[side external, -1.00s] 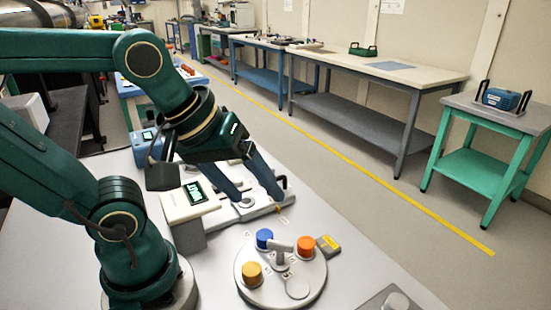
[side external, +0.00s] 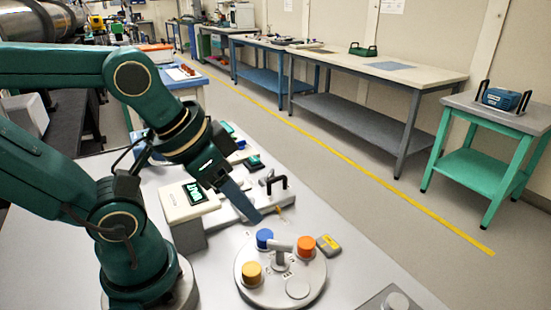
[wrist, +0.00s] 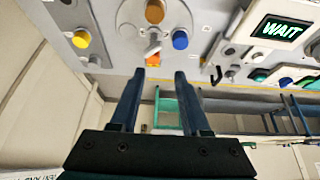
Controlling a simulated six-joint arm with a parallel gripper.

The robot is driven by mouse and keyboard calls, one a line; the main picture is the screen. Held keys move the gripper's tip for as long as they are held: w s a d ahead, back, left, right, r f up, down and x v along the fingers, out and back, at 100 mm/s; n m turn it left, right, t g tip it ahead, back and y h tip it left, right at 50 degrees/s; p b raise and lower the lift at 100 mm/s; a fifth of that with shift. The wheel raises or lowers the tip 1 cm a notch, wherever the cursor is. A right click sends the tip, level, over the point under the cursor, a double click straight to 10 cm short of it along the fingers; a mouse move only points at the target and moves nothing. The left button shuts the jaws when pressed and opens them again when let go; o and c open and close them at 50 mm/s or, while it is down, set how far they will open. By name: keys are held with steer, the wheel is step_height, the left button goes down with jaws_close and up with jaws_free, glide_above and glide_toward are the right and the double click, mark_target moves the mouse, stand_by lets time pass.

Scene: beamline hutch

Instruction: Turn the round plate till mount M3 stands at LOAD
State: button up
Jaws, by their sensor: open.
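The round plate (side external: 262,296) lies on the bench and carries a blue mount (side external: 264,238), an orange mount (side external: 305,246) and a yellow mount (side external: 252,273). A flat grey disc (side external: 298,288) sits at its front right and a grey handle (side external: 281,255) stands at its middle. The mount and position labels are too small to read. My gripper (wrist: 159,72) is open and empty. In the side view its fingers end above and behind the plate, apart from it. The blue mount also shows in the wrist view (wrist: 180,40).
Behind the plate stand a box with a lit display (side external: 194,193) and a pale fixture with a black handle (side external: 277,183). A yellow-topped block (side external: 328,244) lies beside the plate's right rim. A grey knob (side external: 396,301) is at the bench's front right.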

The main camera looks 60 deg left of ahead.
steer(key=m+g, duration=0.5)
steer(key=m, duration=0.4)
glide_above(281, 242)
step_height(281, 242, down, 3)
steer(key=shift+a+r, duration=0.1)
steer(key=shift+r, duration=0.05)
steer(key=shift+f+g, duration=0.3)
steer(key=shift+f, duration=2.9)
jaws_close()
